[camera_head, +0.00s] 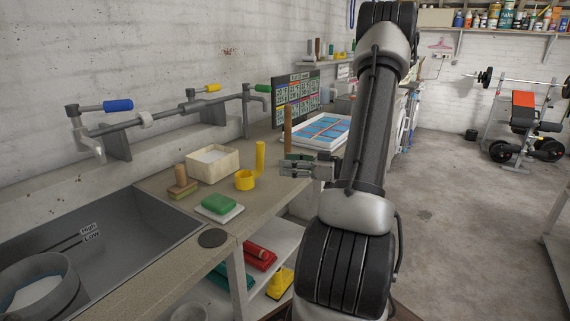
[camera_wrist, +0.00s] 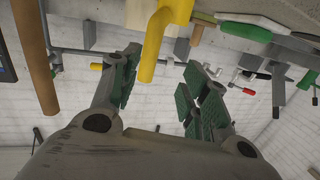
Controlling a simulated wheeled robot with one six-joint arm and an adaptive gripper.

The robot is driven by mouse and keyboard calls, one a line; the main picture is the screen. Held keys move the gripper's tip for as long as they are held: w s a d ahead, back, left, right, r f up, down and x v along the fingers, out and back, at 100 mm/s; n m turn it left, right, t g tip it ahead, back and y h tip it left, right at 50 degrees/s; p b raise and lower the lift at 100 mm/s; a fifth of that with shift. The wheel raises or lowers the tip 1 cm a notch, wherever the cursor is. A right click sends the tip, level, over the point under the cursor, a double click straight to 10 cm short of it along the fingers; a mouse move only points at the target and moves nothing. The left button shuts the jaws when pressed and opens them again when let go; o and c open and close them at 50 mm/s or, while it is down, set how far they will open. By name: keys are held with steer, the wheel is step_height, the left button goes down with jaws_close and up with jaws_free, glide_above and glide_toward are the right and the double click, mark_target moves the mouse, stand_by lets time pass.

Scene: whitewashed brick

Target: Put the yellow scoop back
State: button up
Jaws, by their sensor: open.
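The yellow scoop (camera_head: 245,180) stands on the counter (camera_head: 165,208), its round cup down and its straight handle upright. In the wrist view the scoop's handle (camera_wrist: 152,48) shows upside down, in the gap between my two fingers as seen from there. My gripper (camera_head: 284,166) is open and empty, to the right of the scoop in the head view, with its fingers pointing toward it. The same open fingers show in the wrist view (camera_wrist: 162,72). A clear gap shows between fingers and scoop in the head view.
Near the scoop are a cream box (camera_head: 212,163), a green block on a pale base (camera_head: 219,206) and a wooden brush (camera_head: 182,184). A brown upright stick (camera_head: 288,125) stands behind my gripper. A sink (camera_head: 125,225) lies left; pipes with coloured handles (camera_head: 118,105) line the wall.

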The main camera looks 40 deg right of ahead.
steer(key=s+a+r+g, duration=0.3)
steer(key=s+a+g, duration=0.3)
steer(key=a, duration=0.3)
steer(key=s+a+r+g, duration=0.3)
steer(key=s+a+g, duration=0.3)
steer(key=a, duration=0.4)
steer(key=s+d+r+m+t+h, duration=0.2)
steer(key=s+d+r+m+h, duration=0.2)
steer(key=h, duration=0.5)
steer(key=s+r+m, duration=0.1)
steer(key=s+r, duration=0.1)
steer(key=s, duration=0.1)
steer(key=shift+s+r+m+h, duration=0.15)
steer(key=shift+s+m+h, duration=0.25)
steer(key=shift+d, duration=0.1)
